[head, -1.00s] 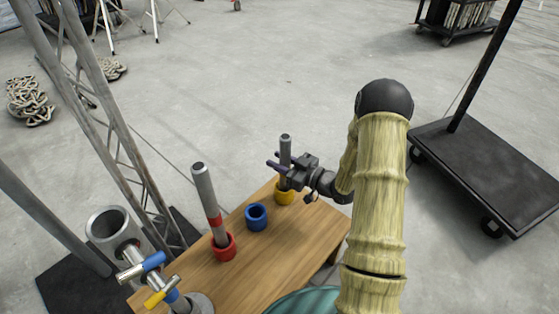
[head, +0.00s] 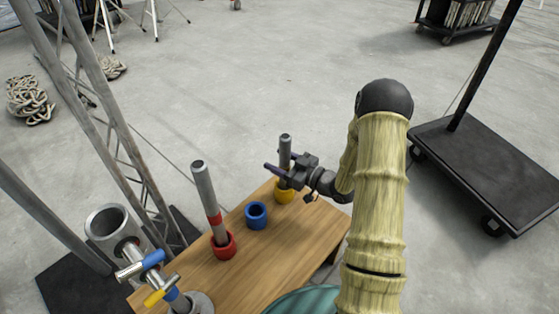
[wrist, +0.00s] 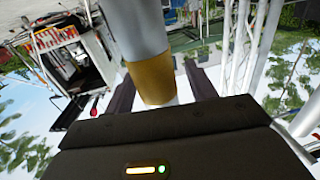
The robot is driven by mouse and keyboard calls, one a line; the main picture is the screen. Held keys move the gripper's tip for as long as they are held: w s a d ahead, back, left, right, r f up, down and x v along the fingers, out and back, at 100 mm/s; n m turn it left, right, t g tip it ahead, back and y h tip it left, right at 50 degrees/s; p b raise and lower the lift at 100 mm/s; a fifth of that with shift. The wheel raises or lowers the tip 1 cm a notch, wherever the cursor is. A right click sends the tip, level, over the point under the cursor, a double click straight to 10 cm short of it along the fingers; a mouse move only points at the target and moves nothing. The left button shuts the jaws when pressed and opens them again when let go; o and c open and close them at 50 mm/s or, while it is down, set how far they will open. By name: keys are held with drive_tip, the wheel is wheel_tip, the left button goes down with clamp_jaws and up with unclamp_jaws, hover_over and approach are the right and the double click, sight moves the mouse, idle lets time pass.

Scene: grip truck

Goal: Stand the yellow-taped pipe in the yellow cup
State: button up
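The yellow-taped pipe (head: 285,144) stands upright in the yellow cup (head: 285,196) at the far right end of the wooden table. My gripper (head: 279,161) is at the pipe just above the cup, with its two dark fingers spread on either side of it. In the wrist view the grey pipe with its yellow tape band (wrist: 151,78) lies between the fingers, and a gap shows beside it, so the gripper looks open around it. The pipe's lower end is hidden inside the cup.
A blue cup (head: 256,215) stands empty mid-table. A red-taped pipe (head: 206,190) leans slightly in a red cup (head: 223,245). A metal fitting with blue and yellow handles (head: 150,262) is at the left front. A black cart (head: 485,170) stands right of the wooden table (head: 270,262).

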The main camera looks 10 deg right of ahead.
drive_tip(key=shift+s+d, duration=0.1)
drive_tip(key=p+v, duration=0.5)
drive_tip(key=v, duration=1.2)
drive_tip(key=shift+p, duration=0.4)
drive_tip(key=shift+r, duration=0.1)
